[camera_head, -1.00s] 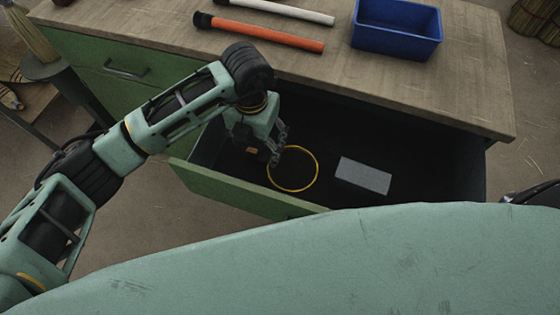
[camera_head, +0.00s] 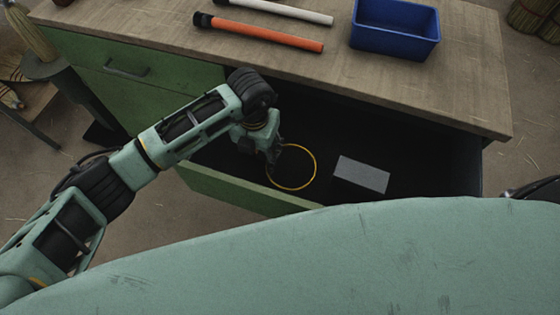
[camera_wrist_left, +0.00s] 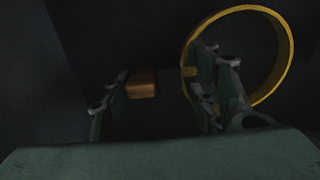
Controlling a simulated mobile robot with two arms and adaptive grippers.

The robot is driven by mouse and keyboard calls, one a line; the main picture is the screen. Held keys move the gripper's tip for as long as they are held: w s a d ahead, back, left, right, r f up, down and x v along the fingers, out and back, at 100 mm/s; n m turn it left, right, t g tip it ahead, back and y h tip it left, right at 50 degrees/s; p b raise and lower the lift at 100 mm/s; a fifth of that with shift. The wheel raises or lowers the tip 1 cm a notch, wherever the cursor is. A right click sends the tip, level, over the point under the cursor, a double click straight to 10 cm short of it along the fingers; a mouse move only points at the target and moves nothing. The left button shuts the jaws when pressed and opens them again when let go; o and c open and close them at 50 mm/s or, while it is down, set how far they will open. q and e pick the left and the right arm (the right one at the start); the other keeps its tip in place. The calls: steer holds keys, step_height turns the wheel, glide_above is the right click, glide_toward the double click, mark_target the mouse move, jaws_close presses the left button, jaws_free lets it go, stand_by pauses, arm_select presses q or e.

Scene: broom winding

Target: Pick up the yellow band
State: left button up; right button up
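The yellow band (camera_head: 315,168) is a thin ring in the open drawer of the green workbench. My left gripper (camera_head: 272,154) reaches down into the drawer at the band's left edge. In the left wrist view, the band (camera_wrist_left: 291,45) is at the upper right. Its left edge shows between my two spread fingers (camera_wrist_left: 160,92), close to the right finger, which overlaps the ring's opening. I cannot tell whether that finger is inside the ring or above it. The gripper is open and holds nothing. My right gripper is not in view.
A grey flat block (camera_head: 361,174) lies in the drawer right of the band. A small orange-brown block (camera_wrist_left: 141,83) shows between the fingers. The drawer's green front (camera_head: 240,192) stands near the gripper. A blue bin (camera_head: 395,42) and an orange rod (camera_head: 268,37) are on the worktop.

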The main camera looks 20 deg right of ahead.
arm_select(q)
steer(key=c, duration=0.4)
steer(key=shift+c, duration=0.2)
